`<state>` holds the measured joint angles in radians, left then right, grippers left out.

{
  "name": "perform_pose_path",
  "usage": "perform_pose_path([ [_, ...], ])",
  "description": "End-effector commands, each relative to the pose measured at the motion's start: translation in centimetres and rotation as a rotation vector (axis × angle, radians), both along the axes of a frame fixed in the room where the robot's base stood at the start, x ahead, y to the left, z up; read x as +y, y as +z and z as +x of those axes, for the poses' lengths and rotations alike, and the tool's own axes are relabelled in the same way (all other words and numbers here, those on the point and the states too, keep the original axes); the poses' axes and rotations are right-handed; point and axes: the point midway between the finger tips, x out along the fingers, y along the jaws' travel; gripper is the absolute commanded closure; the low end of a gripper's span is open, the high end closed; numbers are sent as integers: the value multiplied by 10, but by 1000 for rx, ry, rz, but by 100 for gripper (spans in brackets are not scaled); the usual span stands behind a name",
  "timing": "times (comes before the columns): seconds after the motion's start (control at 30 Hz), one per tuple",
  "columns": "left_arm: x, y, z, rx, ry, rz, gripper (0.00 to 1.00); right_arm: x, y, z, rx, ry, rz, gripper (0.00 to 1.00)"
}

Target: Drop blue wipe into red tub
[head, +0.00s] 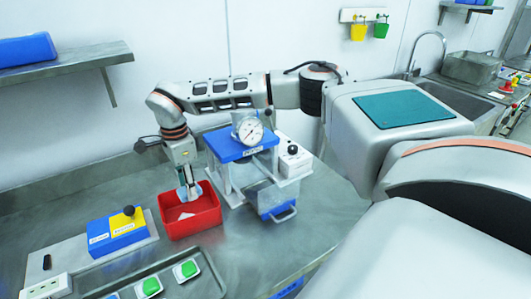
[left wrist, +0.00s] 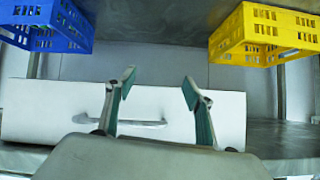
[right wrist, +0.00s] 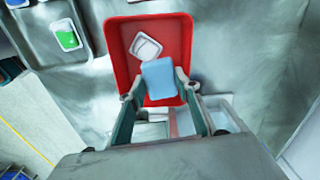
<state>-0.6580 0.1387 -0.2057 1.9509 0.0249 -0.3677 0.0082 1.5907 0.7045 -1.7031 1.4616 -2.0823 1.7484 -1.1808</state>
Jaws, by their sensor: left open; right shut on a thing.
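The red tub (head: 203,222) stands on the steel bench in the head view, left of the blue-topped dosing device. My right gripper (head: 189,193) points down over the tub, its fingertips at about rim level. In the right wrist view the right gripper (right wrist: 158,95) is shut on the light blue wipe (right wrist: 158,78), which shows over the inside of the red tub (right wrist: 120,45). A small white item (right wrist: 145,46) lies in the tub. My left gripper (left wrist: 160,85) is open and empty in the left wrist view, facing a white drawer front; it does not show in the head view.
The dosing device (head: 240,150) with a dial gauge stands right of the tub. A blue and yellow block with a black knob (head: 117,233) stands left. A tray with green-lidded containers (head: 150,287) lies in front. Blue (left wrist: 45,12) and yellow (left wrist: 265,30) crates show in the left wrist view.

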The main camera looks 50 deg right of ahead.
Motion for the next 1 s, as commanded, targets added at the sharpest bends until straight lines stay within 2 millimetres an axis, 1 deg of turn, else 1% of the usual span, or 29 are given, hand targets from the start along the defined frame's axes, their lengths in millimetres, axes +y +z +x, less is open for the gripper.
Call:
perform_pose_path([
  [0.03,-3,-1,4,-12,-5,-4,47,0,-6,0,0,0,0,85],
  [0.07,-4,1,6,-17,-7,-6,47,0,-7,0,0,0,0,85],
  [0.2,-6,6,12,-32,-9,-9,47,0,-7,0,0,0,0,85],
  [0.37,-6,8,12,-34,-9,-9,47,0,-6,0,0,0,0,85],
  [0.4,-6,8,12,-33,-9,-9,47,0,-6,0,0,0,0,57],
  [0.43,-6,8,11,-31,-9,-9,47,0,-6,0,0,0,0,49],
  [0.47,-6,7,11,-30,-8,-8,47,0,-6,0,0,0,0,48],
  [0.73,-4,0,6,-15,-6,-4,47,0,-6,0,0,0,0,48],
  [0.83,-3,-1,5,-12,-6,-3,47,0,-3,0,-1,0,0,48],
  [0.93,-4,0,5,-15,-5,-4,47,0,7,1,-3,0,-1,48],
  [1.0,-4,1,6,-16,-5,-4,47,0,17,1,-4,0,-1,48],
])
